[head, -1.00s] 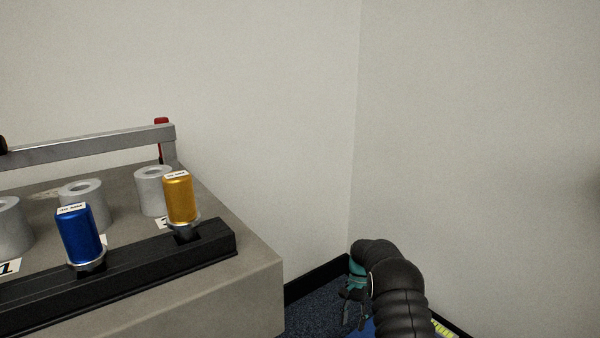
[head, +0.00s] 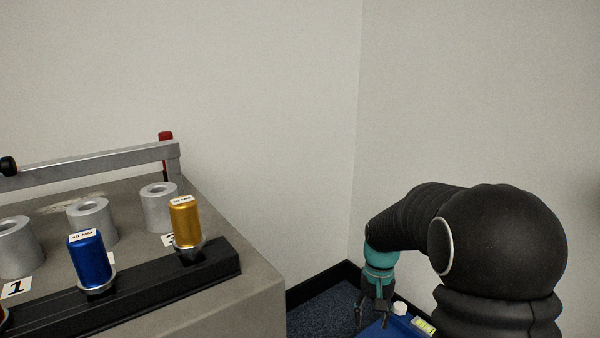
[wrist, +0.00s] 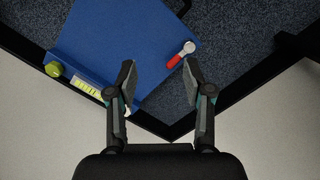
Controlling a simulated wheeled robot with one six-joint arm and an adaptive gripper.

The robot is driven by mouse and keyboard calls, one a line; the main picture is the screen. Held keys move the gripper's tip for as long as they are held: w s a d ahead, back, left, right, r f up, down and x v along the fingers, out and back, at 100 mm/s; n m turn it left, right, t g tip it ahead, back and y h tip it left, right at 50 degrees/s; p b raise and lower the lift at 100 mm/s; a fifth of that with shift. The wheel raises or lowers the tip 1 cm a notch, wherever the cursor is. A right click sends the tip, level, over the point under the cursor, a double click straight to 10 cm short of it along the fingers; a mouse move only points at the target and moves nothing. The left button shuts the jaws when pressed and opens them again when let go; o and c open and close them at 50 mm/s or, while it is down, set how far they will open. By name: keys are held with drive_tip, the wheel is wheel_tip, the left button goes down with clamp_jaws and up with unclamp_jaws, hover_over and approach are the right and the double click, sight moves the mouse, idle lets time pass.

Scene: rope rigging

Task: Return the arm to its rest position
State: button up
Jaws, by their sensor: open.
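My gripper (head: 370,312) hangs low at the right of the bench in the head view, below my black arm, with its fingers pointing down. In the wrist view my gripper (wrist: 160,85) has its two fingers apart with nothing held between them. Below the fingers is a blue panel (wrist: 120,40), and beyond it dark carpet. The gripper looks clear of the panel, though the exact height cannot be told. The blue panel also shows in part in the head view (head: 400,328), partly hidden by my arm.
A grey bench (head: 255,290) at left holds a blue cylinder (head: 90,260) and a gold cylinder (head: 185,222) in a black rail (head: 140,288). Grey hollow cylinders and a metal bar (head: 100,166) stand behind. A red-handled part (wrist: 180,55) lies on the panel's edge. Walls meet behind my arm.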

drive_tip(key=s+a+r+n+t+p, duration=0.1)
drive_tip(key=s+r+t+p, duration=0.4)
drive_tip(key=s+r, duration=1.5)
drive_tip(key=s+t, duration=0.1)
drive_tip(key=s, duration=0.3)
drive_tip(key=shift+s+a+r+n+t+p, duration=0.15)
drive_tip(key=shift+r+n+t+p, duration=0.25)
drive_tip(key=shift+f, duration=0.1)
